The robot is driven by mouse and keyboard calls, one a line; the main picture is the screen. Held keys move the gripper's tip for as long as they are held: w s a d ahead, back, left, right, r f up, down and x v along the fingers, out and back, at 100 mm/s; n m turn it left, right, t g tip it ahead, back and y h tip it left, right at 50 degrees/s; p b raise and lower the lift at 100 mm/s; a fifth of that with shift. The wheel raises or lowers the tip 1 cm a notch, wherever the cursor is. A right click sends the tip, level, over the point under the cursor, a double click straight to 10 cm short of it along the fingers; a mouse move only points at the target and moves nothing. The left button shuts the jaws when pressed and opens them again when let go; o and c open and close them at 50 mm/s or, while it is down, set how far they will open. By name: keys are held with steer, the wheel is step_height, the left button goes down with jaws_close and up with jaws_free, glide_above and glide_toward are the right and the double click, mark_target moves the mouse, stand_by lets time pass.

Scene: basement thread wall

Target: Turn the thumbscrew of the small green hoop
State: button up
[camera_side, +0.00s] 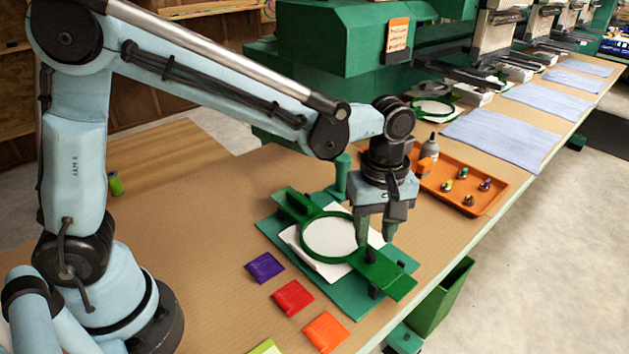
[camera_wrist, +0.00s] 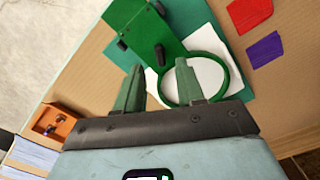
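A green hoop (camera_side: 304,237) with white cloth in it lies on a dark green board (camera_side: 343,302). The wrist view shows its ring (camera_wrist: 226,70) beyond my right-hand finger. A flat green arm (camera_side: 392,280) joins the hoop and carries dark knobs. One dark knob (camera_wrist: 160,54) is close to the ring; another (camera_wrist: 122,45) is at the arm's edge. I cannot tell which is the thumbscrew. My gripper (camera_side: 377,240) points down over the hoop's arm side, fingers apart with nothing between them. In the wrist view the fingertips (camera_wrist: 160,66) straddle the line of the near knob.
Purple (camera_side: 265,267), red (camera_side: 293,298) and orange (camera_side: 326,331) packets lie in front of the board. An orange tray (camera_side: 480,185) with several small spools is behind right. A green embroidery machine (camera_side: 350,55) stands at the back.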

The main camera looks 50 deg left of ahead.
mark_target(371, 251)
step_height(371, 251, up, 8)
stand_by(0.4)
steer(key=shift+r, duration=0.1)
steer(key=s+a+f+m+t, duration=0.1)
steer(key=s+a+m+t, duration=0.2)
steer(key=a+m, duration=0.3)
steer(key=s+a+f+m+t, duration=0.1)
steer(key=s+a+m+t, duration=0.3)
steer(key=a, duration=0.5)
steer(key=shift+s+a+f+m, duration=0.15)
steer(key=shift+s+f+m, duration=0.15)
steer(key=shift+s+m, duration=0.6)
steer(key=shift+w, duration=0.15)
steer(key=shift+c, duration=0.6)
